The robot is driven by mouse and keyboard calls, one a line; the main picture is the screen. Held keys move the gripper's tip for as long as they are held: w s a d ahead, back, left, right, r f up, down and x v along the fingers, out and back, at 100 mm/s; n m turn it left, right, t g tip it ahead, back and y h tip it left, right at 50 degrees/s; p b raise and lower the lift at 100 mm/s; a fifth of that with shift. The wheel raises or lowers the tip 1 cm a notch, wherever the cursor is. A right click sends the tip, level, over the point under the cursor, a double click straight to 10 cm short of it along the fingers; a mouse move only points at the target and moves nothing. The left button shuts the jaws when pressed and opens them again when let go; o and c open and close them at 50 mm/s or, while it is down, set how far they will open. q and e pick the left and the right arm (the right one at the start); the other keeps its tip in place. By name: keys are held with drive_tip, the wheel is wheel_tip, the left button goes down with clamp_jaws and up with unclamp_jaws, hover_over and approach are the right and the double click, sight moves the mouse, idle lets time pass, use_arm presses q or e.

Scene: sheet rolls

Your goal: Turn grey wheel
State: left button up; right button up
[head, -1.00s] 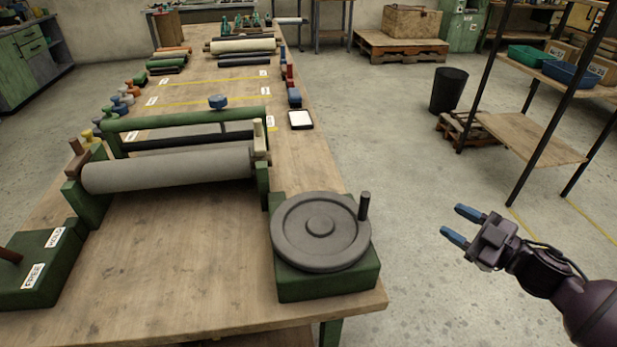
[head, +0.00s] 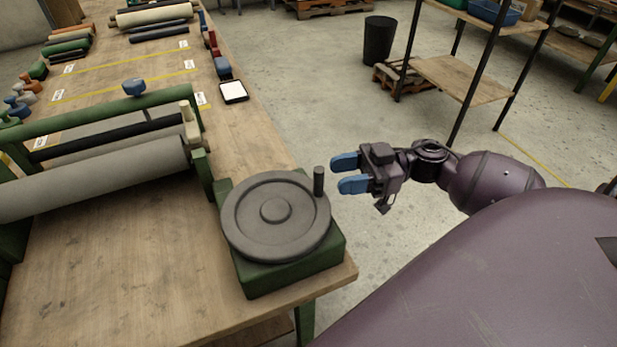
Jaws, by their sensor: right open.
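The grey wheel (head: 259,241) lies flat on a green block (head: 256,285) at the near right corner of the wooden table. Its upright dark handle (head: 319,181) stands on the rim's right side. My right gripper (head: 338,173) is just to the right of the handle in the head view, with its two blue fingertips pointing left toward it. It is open, with a gap between the fingers and nothing in it. The fingertips look close to the handle but apart from it. My left gripper is not in view.
A grey roller (head: 95,182) in a green frame sits left of the wheel on the table (head: 130,280). A small white-topped pad (head: 233,91) lies near the table's right edge. A shelf rack (head: 462,78) and black bin (head: 378,40) stand beyond open floor.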

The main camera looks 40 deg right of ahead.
sight(309, 196)
drive_tip(key=x, duration=0.6)
drive_tip(key=shift+w+a, duration=0.25)
drive_tip(key=shift+a, duration=0.1)
clamp_jaws()
